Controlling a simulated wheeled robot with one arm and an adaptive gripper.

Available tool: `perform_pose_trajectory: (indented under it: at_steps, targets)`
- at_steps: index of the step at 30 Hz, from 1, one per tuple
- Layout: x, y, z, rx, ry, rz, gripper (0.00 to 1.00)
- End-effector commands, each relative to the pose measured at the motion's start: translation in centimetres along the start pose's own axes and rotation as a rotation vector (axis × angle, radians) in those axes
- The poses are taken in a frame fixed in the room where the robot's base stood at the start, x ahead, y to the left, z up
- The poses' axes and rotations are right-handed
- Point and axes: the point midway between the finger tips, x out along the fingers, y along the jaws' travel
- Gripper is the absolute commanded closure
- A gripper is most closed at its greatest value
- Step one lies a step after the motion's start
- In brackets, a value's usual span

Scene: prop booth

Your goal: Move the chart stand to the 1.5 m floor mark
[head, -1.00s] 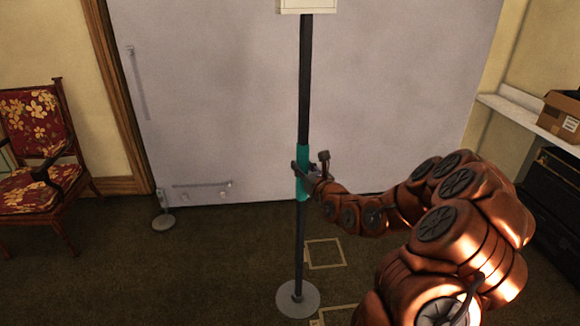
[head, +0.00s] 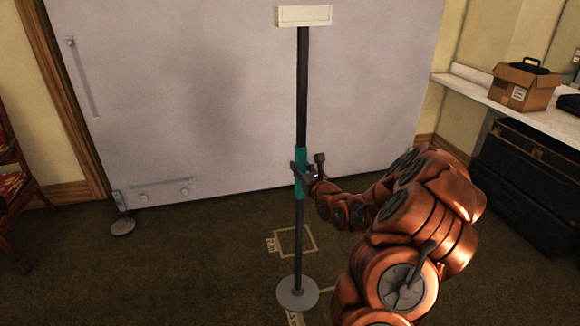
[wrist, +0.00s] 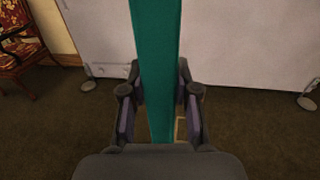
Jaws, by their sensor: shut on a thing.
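The chart stand (head: 301,95) is a dark upright pole with a white box-like head at the top, a teal grip sleeve and a round grey base (head: 297,293) close to the floor. My gripper (head: 302,171) is shut on the teal sleeve at mid-height. The wrist view shows the teal sleeve (wrist: 157,60) between my two fingers. A square floor mark (head: 296,242) outlined in pale tape lies just behind the base, with a small label at its left. Another taped mark (head: 296,319) is partly hidden in front of the base. I cannot read either label.
A large pale panel (head: 200,90) stands behind, with a grey foot (head: 122,226) at its left. A red chair (head: 12,185) is at the left edge. A shelf (head: 480,90) with a cardboard box (head: 524,86) and dark cases (head: 525,175) line the right. Open carpet lies between.

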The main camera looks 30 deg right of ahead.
Motion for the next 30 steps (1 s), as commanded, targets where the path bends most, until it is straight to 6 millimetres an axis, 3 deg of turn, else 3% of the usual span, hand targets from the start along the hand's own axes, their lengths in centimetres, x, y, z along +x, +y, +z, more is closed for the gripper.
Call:
perform_pose_trajectory:
  at_steps: [3,30]
  targets:
    - [-0.2,-1.5,-1.8,-0.001,-0.003,-0.020,1.00]
    - [-2.4,-11.2,-12.0,-0.003,-0.013,-0.141,1.00]
